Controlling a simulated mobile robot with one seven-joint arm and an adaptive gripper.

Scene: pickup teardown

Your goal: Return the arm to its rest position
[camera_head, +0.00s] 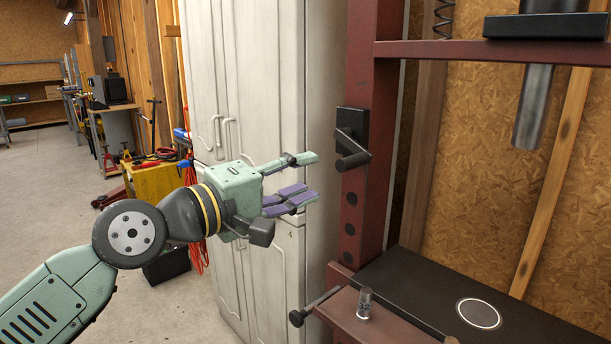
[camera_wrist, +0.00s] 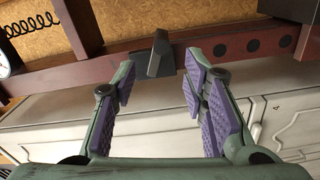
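My gripper (camera_head: 300,180) is open and empty, held in mid-air in front of the white cabinet (camera_head: 282,80). Its fingers point right, toward the dark red press frame (camera_head: 358,215), and are apart from it in the head view. In the wrist view my gripper (camera_wrist: 160,95) shows two purple-padded fingers spread wide with nothing between them. A black crank handle (camera_wrist: 158,55) on the frame shows beyond the fingertips. My arm reaches in from the lower left of the head view, partly bent.
A small metal cylinder (camera_head: 364,303) stands on the red ledge of the press, beside a dark plate (camera_head: 410,285). The press ram (camera_head: 533,105) hangs at upper right. A yellow box (camera_head: 155,182) and red cables (camera_head: 194,235) are behind my arm. Open floor (camera_head: 45,190) lies at left.

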